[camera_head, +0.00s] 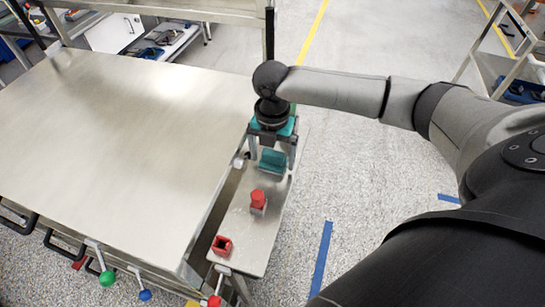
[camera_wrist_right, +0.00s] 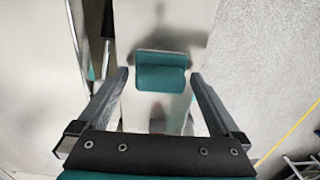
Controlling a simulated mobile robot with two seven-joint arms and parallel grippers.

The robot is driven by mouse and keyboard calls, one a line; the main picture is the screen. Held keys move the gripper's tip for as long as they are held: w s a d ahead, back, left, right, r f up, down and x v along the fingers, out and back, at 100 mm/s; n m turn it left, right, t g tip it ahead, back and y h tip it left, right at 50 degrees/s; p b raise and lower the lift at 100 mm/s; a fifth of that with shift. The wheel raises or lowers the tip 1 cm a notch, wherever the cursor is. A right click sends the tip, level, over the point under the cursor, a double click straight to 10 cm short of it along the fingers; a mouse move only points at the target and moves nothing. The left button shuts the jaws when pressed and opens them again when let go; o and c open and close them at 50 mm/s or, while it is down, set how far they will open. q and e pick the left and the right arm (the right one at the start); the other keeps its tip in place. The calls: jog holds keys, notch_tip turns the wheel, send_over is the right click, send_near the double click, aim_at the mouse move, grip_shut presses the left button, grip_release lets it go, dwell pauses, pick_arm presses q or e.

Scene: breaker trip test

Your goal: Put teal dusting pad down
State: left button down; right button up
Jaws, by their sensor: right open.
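The teal dusting pad (camera_head: 271,161) sits on the narrow metal side shelf (camera_head: 236,228), toward its far end. In the right wrist view the pad (camera_wrist_right: 160,78) is a rounded teal block with a grey strip along its far edge. My right gripper (camera_head: 272,163) points down over it and is open. In the right wrist view the fingers stand on either side of the pad, with a visible gap on each side. I cannot tell the exact height of the fingertips above the shelf. My left gripper is not in view.
A red block (camera_head: 257,199) on a grey base and a red open box (camera_head: 222,245) stand on the same shelf, nearer me. A large bare metal table (camera_head: 120,130) lies to the left. Green (camera_head: 107,279) and blue (camera_head: 145,295) knobs hang at its front edge.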

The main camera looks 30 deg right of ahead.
aim_at(272, 154)
notch_tip(272, 154, up, 11)
jog(key=p, duration=0.1)
dwell(0.7)
